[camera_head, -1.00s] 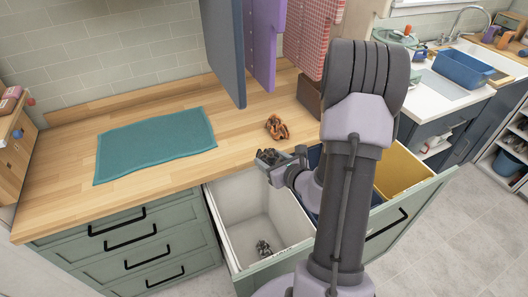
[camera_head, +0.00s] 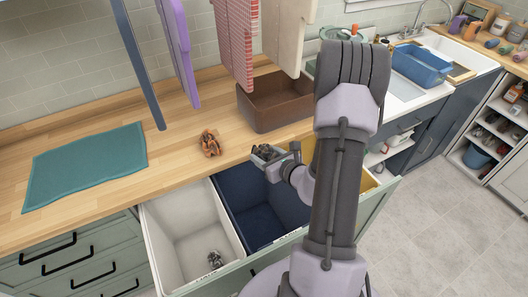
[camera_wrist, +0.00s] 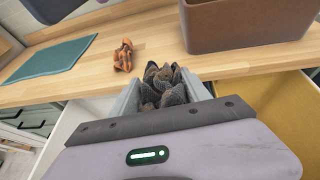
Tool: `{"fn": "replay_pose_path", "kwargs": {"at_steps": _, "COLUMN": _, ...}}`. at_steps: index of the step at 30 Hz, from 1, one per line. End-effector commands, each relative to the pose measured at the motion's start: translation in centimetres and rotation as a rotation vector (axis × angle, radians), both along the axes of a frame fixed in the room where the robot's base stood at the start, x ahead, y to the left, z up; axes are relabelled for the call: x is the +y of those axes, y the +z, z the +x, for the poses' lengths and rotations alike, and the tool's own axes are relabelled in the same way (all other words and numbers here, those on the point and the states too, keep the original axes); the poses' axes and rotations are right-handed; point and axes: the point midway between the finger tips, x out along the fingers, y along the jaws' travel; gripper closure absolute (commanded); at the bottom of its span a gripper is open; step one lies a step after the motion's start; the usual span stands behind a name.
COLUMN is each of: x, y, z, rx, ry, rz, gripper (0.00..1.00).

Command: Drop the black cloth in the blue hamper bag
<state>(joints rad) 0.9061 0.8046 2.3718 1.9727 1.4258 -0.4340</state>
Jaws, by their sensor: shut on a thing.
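My gripper (camera_head: 267,156) is shut on a crumpled dark cloth, the black cloth (camera_wrist: 165,84), which shows between the fingers in the wrist view. In the head view, the gripper and cloth are above the counter's front edge, at the back of the blue hamper bag (camera_head: 250,217). The blue bag is the middle bin in the pulled-out drawer, and the part of it that shows looks empty. My arm hides its right side. In the wrist view the gripper covers most of the bag.
A white bin (camera_head: 185,236) with a dark crumpled cloth (camera_head: 215,258) in it is left of the blue bag; a yellow bin (camera_head: 366,182) is right. An orange-brown cloth (camera_head: 209,143), teal towel (camera_head: 85,164) and brown box (camera_head: 272,103) lie on the counter. Towels (camera_head: 236,40) hang above.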

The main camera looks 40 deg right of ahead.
Motion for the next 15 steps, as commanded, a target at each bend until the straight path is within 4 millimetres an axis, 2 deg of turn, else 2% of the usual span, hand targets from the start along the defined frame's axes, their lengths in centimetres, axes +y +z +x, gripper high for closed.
{"fn": "replay_pose_path", "kwargs": {"at_steps": 5, "x": 0.0, "y": -0.8, "z": 0.0, "rx": 0.001, "ry": 0.002, "rz": 0.0, "gripper": 0.85}}
{"fn": "replay_pose_path", "kwargs": {"at_steps": 15, "x": 0.1, "y": -5.8, "z": 0.0, "rx": 0.001, "ry": 0.001, "rz": 0.001, "gripper": 0.85}}
